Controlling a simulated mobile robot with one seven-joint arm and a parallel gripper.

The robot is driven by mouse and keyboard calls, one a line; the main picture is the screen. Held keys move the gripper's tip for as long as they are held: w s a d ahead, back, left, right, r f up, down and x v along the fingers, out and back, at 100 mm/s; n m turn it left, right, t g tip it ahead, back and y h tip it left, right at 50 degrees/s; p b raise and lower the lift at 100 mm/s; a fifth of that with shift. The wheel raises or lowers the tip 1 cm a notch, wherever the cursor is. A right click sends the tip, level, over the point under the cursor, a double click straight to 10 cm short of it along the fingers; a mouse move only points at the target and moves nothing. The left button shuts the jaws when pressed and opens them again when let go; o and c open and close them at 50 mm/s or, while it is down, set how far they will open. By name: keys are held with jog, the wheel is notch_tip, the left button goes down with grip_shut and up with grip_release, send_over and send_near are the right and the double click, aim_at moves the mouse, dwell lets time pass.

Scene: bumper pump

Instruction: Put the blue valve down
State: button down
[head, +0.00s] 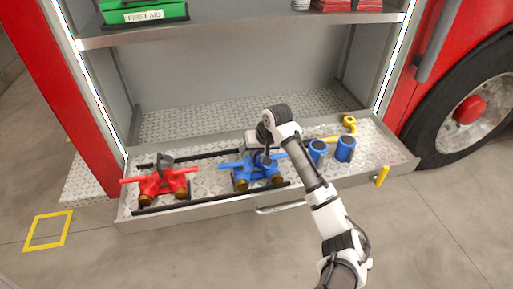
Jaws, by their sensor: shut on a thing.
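The blue valve (243,180) has handles to its sides and brass-coloured outlets at its front. It is at the middle of the pulled-out diamond-plate tray (213,187), right of a red valve (160,184). My gripper (262,156) is over the blue valve and shut on it. My wrist covers the fingertips and part of the valve's top. I cannot tell whether the valve rests on the tray or hangs just above it.
Two blue cylindrical fittings (318,152) (345,149) and a yellow tool (349,122) lie at the tray's right. Black rails (214,155) run along the tray. A shelf (240,27) with a green first-aid box (143,11) is above. A truck wheel (470,112) stands right.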

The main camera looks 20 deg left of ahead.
jog(key=c, duration=1.8)
grip_release()
jog(key=o, duration=0.3)
jog(key=shift+o, duration=0.2)
jog(key=shift+r, duration=0.1)
